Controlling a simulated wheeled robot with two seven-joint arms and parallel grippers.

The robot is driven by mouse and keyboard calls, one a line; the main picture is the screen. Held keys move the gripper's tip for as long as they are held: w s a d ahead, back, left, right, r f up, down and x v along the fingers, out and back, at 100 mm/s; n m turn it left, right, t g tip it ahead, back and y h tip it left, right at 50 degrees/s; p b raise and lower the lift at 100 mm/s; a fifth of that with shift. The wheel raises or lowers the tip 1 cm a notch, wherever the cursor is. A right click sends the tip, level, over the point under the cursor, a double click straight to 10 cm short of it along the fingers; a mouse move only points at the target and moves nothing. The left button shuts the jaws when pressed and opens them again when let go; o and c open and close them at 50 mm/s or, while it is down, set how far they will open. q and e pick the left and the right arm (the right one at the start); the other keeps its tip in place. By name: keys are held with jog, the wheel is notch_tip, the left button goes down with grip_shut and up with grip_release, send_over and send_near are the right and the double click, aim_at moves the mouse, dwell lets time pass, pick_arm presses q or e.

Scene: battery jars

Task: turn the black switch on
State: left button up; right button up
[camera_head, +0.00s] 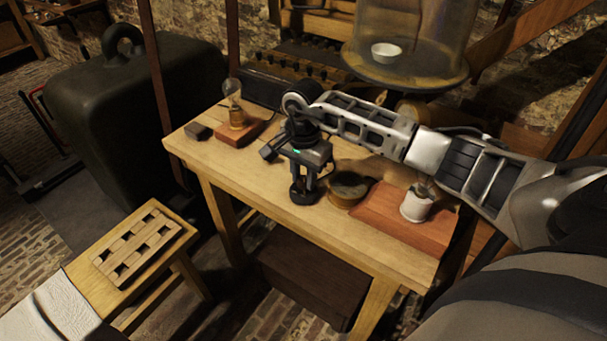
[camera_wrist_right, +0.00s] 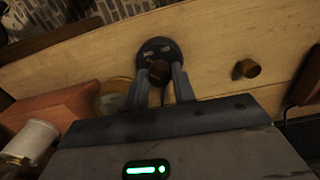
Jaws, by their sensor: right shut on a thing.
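The black switch (camera_head: 305,195) is a round dark disc on the wooden table, close to its front edge. In the right wrist view the switch (camera_wrist_right: 158,48) lies just beyond my fingers, with light marks on its face. My right gripper (camera_head: 306,182) points down over the switch. In the right wrist view its two fingers (camera_wrist_right: 159,76) are closed on the switch's small dark brown knob (camera_wrist_right: 158,70). Part of the switch is hidden by the gripper. My left gripper is not in view.
A bulb on a wooden base (camera_head: 237,128) stands at the table's left. A brass round dish (camera_head: 348,190) and a red-brown board with a white spool (camera_head: 417,204) lie to the right.

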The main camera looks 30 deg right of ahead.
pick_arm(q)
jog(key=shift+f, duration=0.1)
pick_arm(e)
jog(key=shift+m+b, duration=0.35)
jog(key=shift+m, duration=1.35)
jog(key=m+b, duration=0.1)
jog(key=m, duration=0.1)
jog(key=shift+m, duration=0.3)
jog(key=m, duration=0.2)
jog(key=shift+m+b, duration=0.35)
jog(key=shift+m, duration=0.05)
jog(key=m, duration=0.2)
jog(key=shift+m, duration=0.4)
jog(key=m, duration=0.4)
jog(key=shift+m+b, duration=0.3)
jog(key=shift+b, duration=0.05)
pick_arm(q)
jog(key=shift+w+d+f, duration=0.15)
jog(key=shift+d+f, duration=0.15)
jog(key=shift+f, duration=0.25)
pick_arm(e)
jog(key=shift+r+m, duration=0.1)
jog(key=shift+m, duration=0.8)
